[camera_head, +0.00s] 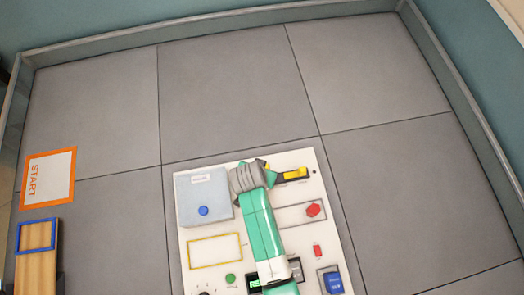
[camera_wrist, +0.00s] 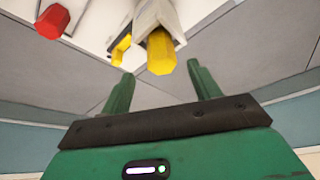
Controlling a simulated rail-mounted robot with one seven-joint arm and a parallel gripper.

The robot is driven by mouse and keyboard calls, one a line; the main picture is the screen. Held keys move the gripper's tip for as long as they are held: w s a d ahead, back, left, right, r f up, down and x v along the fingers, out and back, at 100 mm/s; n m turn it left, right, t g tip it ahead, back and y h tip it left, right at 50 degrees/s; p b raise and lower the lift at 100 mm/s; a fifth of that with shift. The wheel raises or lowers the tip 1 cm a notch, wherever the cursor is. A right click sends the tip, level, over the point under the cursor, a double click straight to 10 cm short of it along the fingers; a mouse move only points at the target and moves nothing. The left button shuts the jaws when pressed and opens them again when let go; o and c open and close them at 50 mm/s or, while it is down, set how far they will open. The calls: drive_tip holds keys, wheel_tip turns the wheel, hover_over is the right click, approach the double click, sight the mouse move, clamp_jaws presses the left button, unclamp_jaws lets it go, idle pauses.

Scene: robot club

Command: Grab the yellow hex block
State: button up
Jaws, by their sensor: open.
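The yellow hex block (camera_wrist: 161,52) shows in the wrist view with its end facing me, its far part inside or against a pale holder (camera_wrist: 158,18). My gripper (camera_wrist: 160,76) is open, with one green finger on each side of the line to the block. The block appears just beyond the fingertips, with nothing held between them.
A pale box with a blue button (camera_head: 204,211) stands left of my arm.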

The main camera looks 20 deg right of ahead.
drive_tip(key=x, duration=0.7)
drive_tip(key=shift+w+d+f+b, duration=0.15)
drive_tip(key=shift+w+d+b, duration=0.1)
drive_tip(key=shift+b, duration=0.15)
drive_tip(key=c, duration=1.1)
